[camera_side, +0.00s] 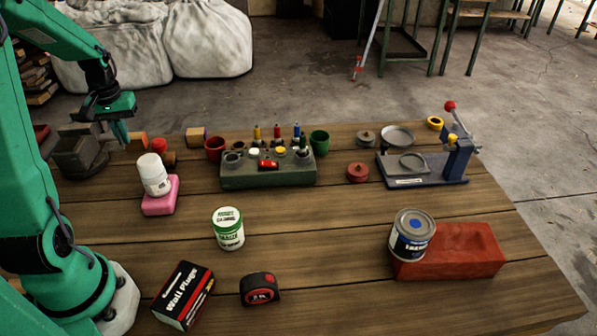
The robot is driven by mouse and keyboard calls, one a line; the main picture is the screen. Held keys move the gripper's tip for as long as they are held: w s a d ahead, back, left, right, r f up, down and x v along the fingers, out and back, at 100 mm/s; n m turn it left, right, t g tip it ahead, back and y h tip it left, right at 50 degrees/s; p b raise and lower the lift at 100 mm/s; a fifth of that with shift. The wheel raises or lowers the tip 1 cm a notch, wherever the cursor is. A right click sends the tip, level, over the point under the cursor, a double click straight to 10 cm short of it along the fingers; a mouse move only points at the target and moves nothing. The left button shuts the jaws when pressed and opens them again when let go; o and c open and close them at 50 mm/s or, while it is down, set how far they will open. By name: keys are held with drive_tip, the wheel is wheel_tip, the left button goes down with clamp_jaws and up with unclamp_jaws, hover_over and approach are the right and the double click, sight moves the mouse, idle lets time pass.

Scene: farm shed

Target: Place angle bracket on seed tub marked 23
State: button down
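My gripper (121,133) hangs at the upper left, fingers down, over the far left of the wooden table. It is near a dark grey vise-like block (80,156). The fingers are too small to tell whether they are open or shut, and nothing is clearly seen between them. I cannot make out an angle bracket anywhere.
A white bottle (154,175) stands on a pink block (161,201). A grey-green holder (238,176) carries several small items. A clamp fixture (455,158) is at right. A can (411,236) touches a red brick (460,251). Wall plugs box (183,294) and tape measure (260,289) lie in front.

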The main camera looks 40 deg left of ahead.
wheel_tip(320, 180, up, 14)
drive_tip(key=w+d, duration=0.6)
drive_tip(key=d, duration=0.7)
drive_tip(key=s+d, duration=0.2)
drive_tip(key=d, duration=1.1)
drive_tip(key=s+d, duration=0.2)
drive_tip(key=d, duration=1)
drive_tip(key=s+d, duration=0.7)
drive_tip(key=d, duration=0.1)
drive_tip(key=shift+m, duration=0.4)
drive_tip(key=shift+w+f, duration=0.2)
drive_tip(key=shift+f, duration=2.35)
